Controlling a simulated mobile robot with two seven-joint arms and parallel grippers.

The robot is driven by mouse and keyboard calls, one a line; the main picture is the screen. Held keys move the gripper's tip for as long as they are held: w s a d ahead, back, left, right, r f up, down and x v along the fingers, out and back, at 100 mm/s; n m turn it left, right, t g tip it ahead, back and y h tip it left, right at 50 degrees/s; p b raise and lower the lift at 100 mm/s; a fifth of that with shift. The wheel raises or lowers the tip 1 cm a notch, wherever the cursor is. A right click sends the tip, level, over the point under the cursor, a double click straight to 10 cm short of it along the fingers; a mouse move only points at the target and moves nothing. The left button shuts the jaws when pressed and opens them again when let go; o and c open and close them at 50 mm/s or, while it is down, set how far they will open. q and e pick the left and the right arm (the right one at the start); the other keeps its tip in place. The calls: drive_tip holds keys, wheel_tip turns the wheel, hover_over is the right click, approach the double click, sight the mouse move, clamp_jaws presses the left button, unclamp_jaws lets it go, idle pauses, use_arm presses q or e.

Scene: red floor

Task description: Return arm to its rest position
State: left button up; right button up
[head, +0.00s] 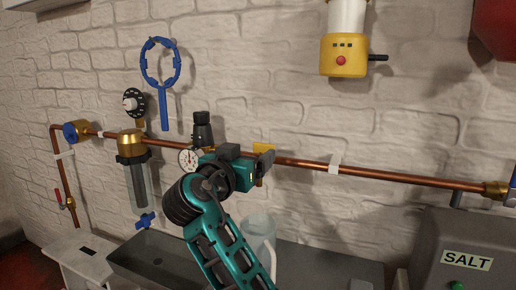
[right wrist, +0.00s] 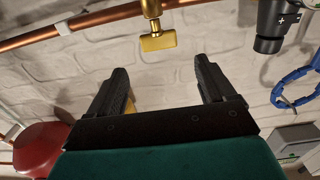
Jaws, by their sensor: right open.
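My right gripper (head: 266,163) is in front of the copper pipe near the middle of the head view, on my teal arm. In the right wrist view my right gripper (right wrist: 160,66) has its two black fingers spread wide, with nothing between them but wall. A brass valve with a flat yellow handle (right wrist: 158,43) hangs beyond the fingertips, apart from them. In the head view the yellow handle (head: 263,147) shows just above the gripper, which partly hides the valve. My left gripper is not in view.
The copper pipe (head: 400,178) runs along the white brick wall. A gauge (head: 189,159), a filter housing (head: 133,170) and a blue ring wrench (head: 164,95) are left of my arm. A clear jug (head: 257,230) stands close behind it. A grey SALT box (head: 466,245) is at right.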

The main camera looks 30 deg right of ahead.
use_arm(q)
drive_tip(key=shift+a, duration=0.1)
use_arm(e)
drive_tip(key=shift+v, duration=1.15)
drive_tip(key=s+a+f+n+y+p, duration=0.1)
drive_tip(key=s+f+n+y+p, duration=0.3)
drive_tip(key=f, duration=0.8)
drive_tip(key=a+f+n+y+p, duration=0.2)
drive_tip(key=f+n+y, duration=0.4)
drive_tip(key=f, duration=0.5)
use_arm(q)
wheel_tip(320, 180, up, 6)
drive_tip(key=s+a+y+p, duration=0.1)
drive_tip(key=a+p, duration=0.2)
drive_tip(key=p, duration=0.1)
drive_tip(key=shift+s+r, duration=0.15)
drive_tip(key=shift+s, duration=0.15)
use_arm(e)
drive_tip(key=s+f+n+y, duration=0.1)
drive_tip(key=s+f, duration=0.3)
drive_tip(key=s, duration=0.6)
drive_tip(key=s+a+f+n+g+y, duration=0.1)
drive_tip(key=s+f+y, duration=0.3)
drive_tip(key=s, duration=0.6)
drive_tip(key=shift+f+y, duration=0.3)
drive_tip(key=shift+f, duration=0.35)
